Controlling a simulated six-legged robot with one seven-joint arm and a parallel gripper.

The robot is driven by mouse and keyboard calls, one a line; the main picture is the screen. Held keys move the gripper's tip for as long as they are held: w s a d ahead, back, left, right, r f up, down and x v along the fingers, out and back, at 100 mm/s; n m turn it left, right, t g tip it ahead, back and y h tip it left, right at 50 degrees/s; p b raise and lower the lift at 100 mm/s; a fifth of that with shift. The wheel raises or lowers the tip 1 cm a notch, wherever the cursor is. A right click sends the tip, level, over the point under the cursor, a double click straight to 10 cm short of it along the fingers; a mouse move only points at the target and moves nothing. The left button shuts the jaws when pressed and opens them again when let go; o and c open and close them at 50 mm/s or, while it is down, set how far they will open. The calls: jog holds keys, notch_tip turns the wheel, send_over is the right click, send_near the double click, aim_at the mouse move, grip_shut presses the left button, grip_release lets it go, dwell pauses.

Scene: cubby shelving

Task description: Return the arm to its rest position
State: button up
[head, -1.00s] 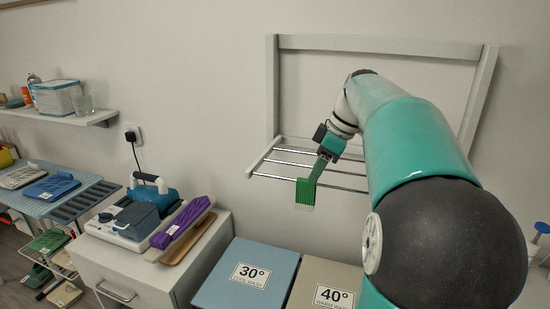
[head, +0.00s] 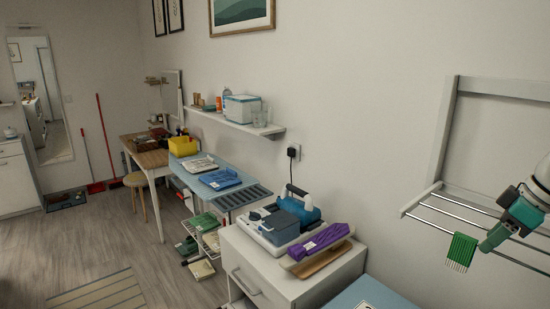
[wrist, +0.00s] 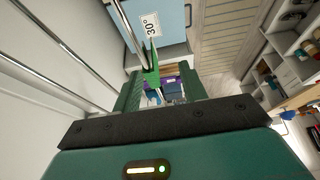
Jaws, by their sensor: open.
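My gripper (head: 488,244) is at the right edge of the head view, at the wall rack (head: 440,212) with metal rails. It is open, its fingers pointing down and left. A green piece with a pale fringe (head: 461,251) hangs at the rack's front rail, just left of the fingertips. In the wrist view the green piece (wrist: 151,74) shows at a metal rail, past the opening between my fingers (wrist: 160,92). I cannot tell whether the fingers touch it. Most of my arm is outside the head view.
Below the rack are a blue-topped bin (head: 368,296) and a white cabinet (head: 285,283) carrying a blue-and-white device (head: 288,219) and a purple bundle (head: 318,241). A wall shelf (head: 232,122) and a blue table (head: 208,187) stand further left. The floor (head: 90,245) at left is largely open.

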jog(key=shift+f, duration=0.15)
jog(key=s+a+f+m+h, duration=0.1)
jog(key=s+a+m, duration=0.1)
jog(key=a, duration=0.6)
jog(key=s+a+f+m+h, duration=0.1)
jog(key=s+a+f, duration=0.1)
jog(key=a, duration=0.6)
jog(key=s+a+f+m+t, duration=0.2)
jog(key=s+a+f+m, duration=0.2)
jog(key=s+a+f, duration=0.4)
jog(key=s+a, duration=0.3)
jog(key=shift+s+a+f+m+h, duration=0.2)
jog(key=shift+a+f+m+h, duration=0.1)
jog(key=shift+m+h, duration=0.1)
